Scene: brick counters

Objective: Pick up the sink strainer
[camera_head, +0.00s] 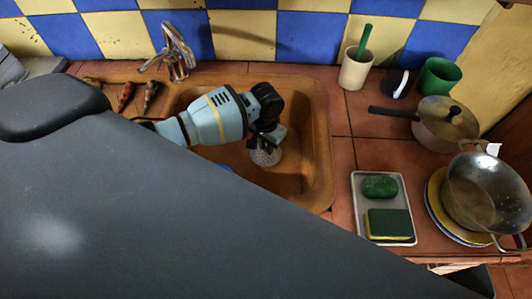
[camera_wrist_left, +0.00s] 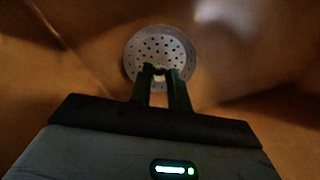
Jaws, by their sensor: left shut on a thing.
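The sink strainer (camera_head: 265,157) is a pale round perforated disc over the brown sink basin (camera_head: 316,170) in the head view. My left gripper (camera_head: 268,140) reaches down into the basin and is shut on the strainer. In the left wrist view the strainer (camera_wrist_left: 160,50) shows its many holes, with the gripper fingertips (camera_wrist_left: 161,74) closed together at its near part. I cannot tell whether the strainer still touches the basin floor. My right gripper is not in view.
A faucet (camera_head: 177,52) stands behind the basin. Right of it are a tray (camera_head: 359,213) with a sponge (camera_head: 388,223), a lidded pot (camera_head: 440,128), a colander (camera_head: 482,190) on plates, and cups (camera_head: 356,70). My dark arm link covers the lower left.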

